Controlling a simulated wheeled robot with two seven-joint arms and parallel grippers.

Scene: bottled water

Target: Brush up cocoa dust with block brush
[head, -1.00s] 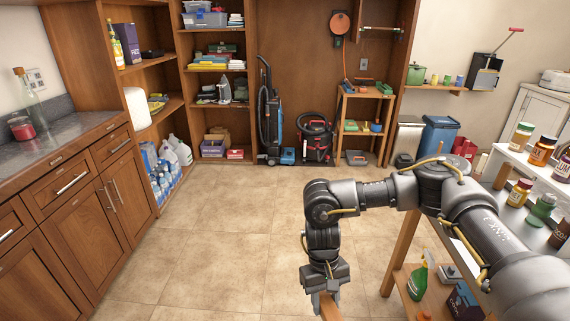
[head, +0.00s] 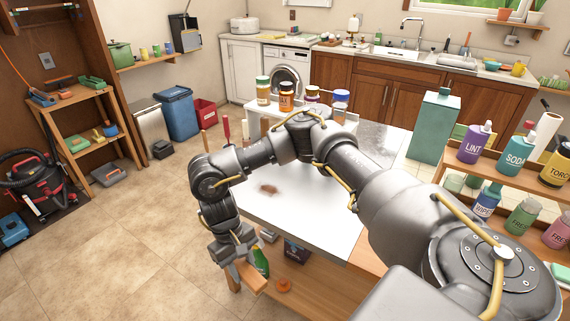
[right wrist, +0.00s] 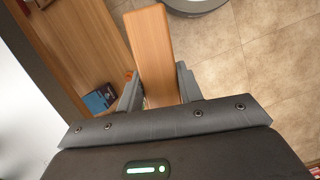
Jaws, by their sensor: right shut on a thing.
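The block brush (head: 250,278) is a light wooden block; it also shows in the right wrist view (right wrist: 150,50), running lengthwise between the fingers. My right gripper (head: 238,262) is shut on it and holds it in the air off the table's near left edge. The fingers (right wrist: 158,90) press on both sides of the wood. I cannot make out bristles. The cocoa dust (head: 268,188) is a small brown smear on the white table (head: 310,225), beyond and to the right of the gripper. My left gripper is not in view.
Jars (head: 286,96) stand along the table's far edge. A tall green canister (head: 433,127) and a bottle rack (head: 480,180) stand right. A green spray bottle (head: 260,262) is on the lower shelf. Floor (head: 120,240) is open at left.

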